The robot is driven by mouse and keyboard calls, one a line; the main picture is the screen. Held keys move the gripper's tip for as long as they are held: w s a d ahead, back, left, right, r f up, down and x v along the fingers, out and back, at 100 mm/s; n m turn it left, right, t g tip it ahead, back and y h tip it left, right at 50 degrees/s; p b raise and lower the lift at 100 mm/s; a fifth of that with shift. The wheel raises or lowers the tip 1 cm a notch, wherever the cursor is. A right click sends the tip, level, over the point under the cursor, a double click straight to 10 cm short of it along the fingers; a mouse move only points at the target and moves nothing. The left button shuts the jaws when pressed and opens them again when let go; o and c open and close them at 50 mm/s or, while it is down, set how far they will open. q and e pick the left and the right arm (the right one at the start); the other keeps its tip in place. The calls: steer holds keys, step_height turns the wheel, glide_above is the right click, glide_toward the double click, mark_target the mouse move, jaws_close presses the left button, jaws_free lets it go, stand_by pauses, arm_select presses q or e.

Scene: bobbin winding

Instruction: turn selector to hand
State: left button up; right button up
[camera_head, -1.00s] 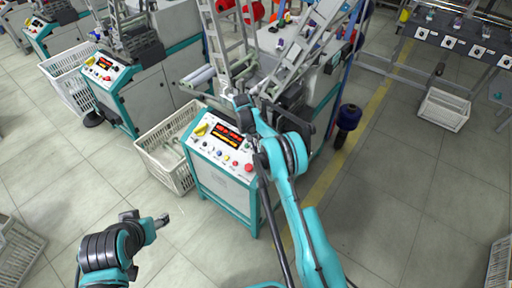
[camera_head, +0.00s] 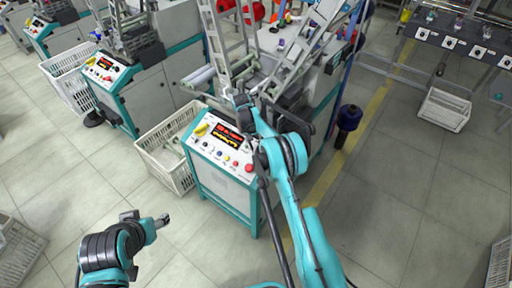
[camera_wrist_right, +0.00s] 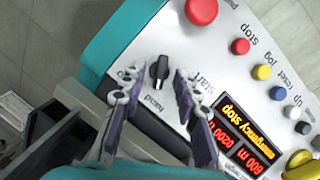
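The black selector knob (camera_wrist_right: 160,70) sits on the white control panel (camera_wrist_right: 235,80) in the right wrist view, with the labels "hand" and "start" beside it. Which label it points to I cannot tell. My right gripper (camera_wrist_right: 157,76) is open, one finger on each side of the knob in that view. Whether the fingers touch it I cannot tell. In the head view my right gripper (camera_head: 241,98) is over the panel's back edge, and the knob is hidden. My left gripper (camera_head: 160,221) is over the floor at lower left; its finger opening is unclear.
The panel carries a red emergency button (camera_wrist_right: 201,11), several coloured buttons, and a lit display (camera_wrist_right: 238,140) reading "emergency stop". A white crate (camera_head: 167,160) stands left of the machine (camera_head: 224,190). Tilted metal frames rise behind the panel.

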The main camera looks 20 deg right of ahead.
steer(key=v, duration=1.1)
steer(key=shift+a+r, duration=0.15)
steer(key=shift+r, duration=0.15)
steer(key=shift+r, duration=0.1)
steer(key=s+r+n+t+y, duration=0.1)
steer(key=s+r+n+t, duration=0.25)
steer(key=s+r, duration=1.45)
steer(key=s+f+t, duration=0.2)
steer(key=s, duration=0.8)
steer(key=s+f+n+t+y, duration=0.1)
steer(key=s+f+t, duration=0.1)
steer(key=s, duration=0.8)
steer(key=shift+s+f+t, duration=0.35)
steer(key=shift+f, duration=0.35)
